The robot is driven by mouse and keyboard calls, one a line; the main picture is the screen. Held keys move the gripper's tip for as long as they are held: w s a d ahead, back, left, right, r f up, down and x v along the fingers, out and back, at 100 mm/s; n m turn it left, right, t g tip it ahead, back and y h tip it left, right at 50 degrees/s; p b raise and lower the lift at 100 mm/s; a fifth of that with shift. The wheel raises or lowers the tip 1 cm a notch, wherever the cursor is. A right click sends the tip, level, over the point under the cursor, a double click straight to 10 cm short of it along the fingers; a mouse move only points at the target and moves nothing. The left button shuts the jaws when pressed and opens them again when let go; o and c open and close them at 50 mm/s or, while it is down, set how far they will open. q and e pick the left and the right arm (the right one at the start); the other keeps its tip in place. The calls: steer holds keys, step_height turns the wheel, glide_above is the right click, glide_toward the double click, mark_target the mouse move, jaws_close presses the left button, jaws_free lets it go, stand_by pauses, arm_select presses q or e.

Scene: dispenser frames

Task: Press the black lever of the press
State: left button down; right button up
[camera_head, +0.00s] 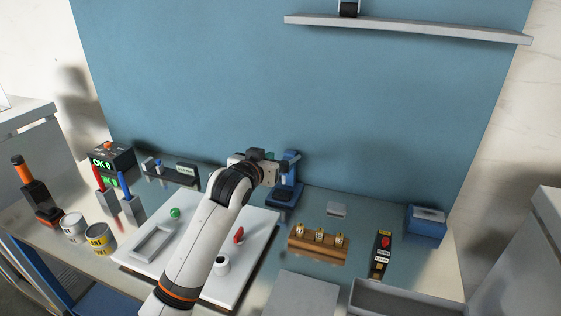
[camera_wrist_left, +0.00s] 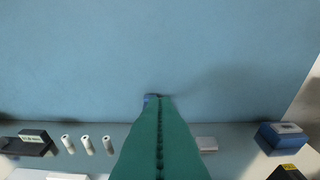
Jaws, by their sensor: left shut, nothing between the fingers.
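The blue press (camera_head: 291,170) stands at the back of the table, near the blue back panel. My left arm reaches up to it from the lower middle. My left gripper (camera_head: 270,156) is shut and empty, with its green fingertips close beside the upper part of the press. I cannot tell whether they touch it. The black lever cannot be made out clearly; the gripper may hide it. My right gripper is not in view.
A white board (camera_head: 150,268) lies under my left arm. A wooden block with several small pieces (camera_head: 318,252), a red-button box (camera_head: 381,254) and a blue box (camera_head: 427,226) stand to the right. Cans (camera_head: 101,238) and screwdriver stands are on the left. A shelf (camera_head: 410,30) hangs above.

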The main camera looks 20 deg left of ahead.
arm_select(q)
steer(key=shift+f, duration=0.1)
steer(key=w+f+p, duration=0.5)
steer(key=w+f, duration=0.1)
steer(key=w, duration=0.3)
steer(key=shift+w+d+f, duration=0.15)
steer(key=shift+w+f, duration=0.05)
steer(key=shift+w, duration=0.1)
stand_by(0.4)
steer(key=shift+f, duration=0.1)
